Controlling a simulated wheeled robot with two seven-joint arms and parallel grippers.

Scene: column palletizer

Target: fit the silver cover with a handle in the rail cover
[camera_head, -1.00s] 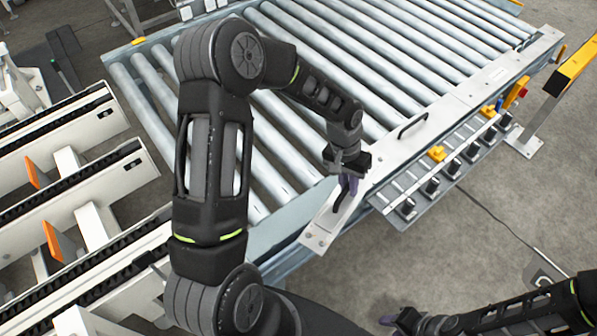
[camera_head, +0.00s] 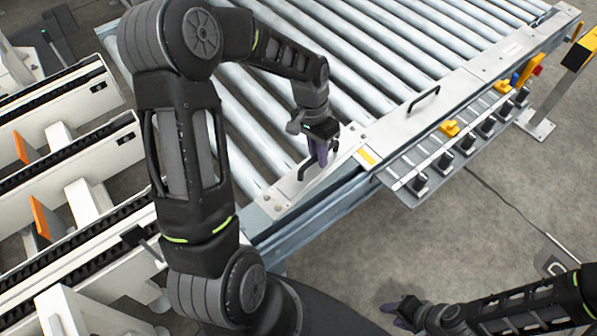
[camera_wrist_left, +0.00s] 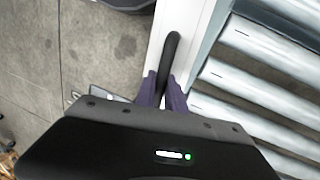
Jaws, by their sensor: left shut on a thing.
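My left gripper (camera_head: 318,155) is shut on the dark handle of a short silver cover (camera_head: 285,198) at the near end of the roller conveyor. In the left wrist view the two purple fingers (camera_wrist_left: 163,90) close on the black handle (camera_wrist_left: 171,55), with the pale cover (camera_wrist_left: 193,25) under it. The cover lies along the roller ends, set inward of the conveyor's outer edge. The rail cover (camera_head: 465,88) runs on along that edge, with its own black handle. A yellow strip (camera_head: 367,156) shows at its near end. My right gripper (camera_head: 400,311) is at the bottom, away from the conveyor.
Several metal rollers (camera_head: 370,70) fill the conveyor. A side bracket (camera_head: 450,150) with dark blocks and yellow parts sticks out beside the rail. White machine frames (camera_head: 60,150) stand at left. The floor (camera_head: 510,210) at right is mostly open.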

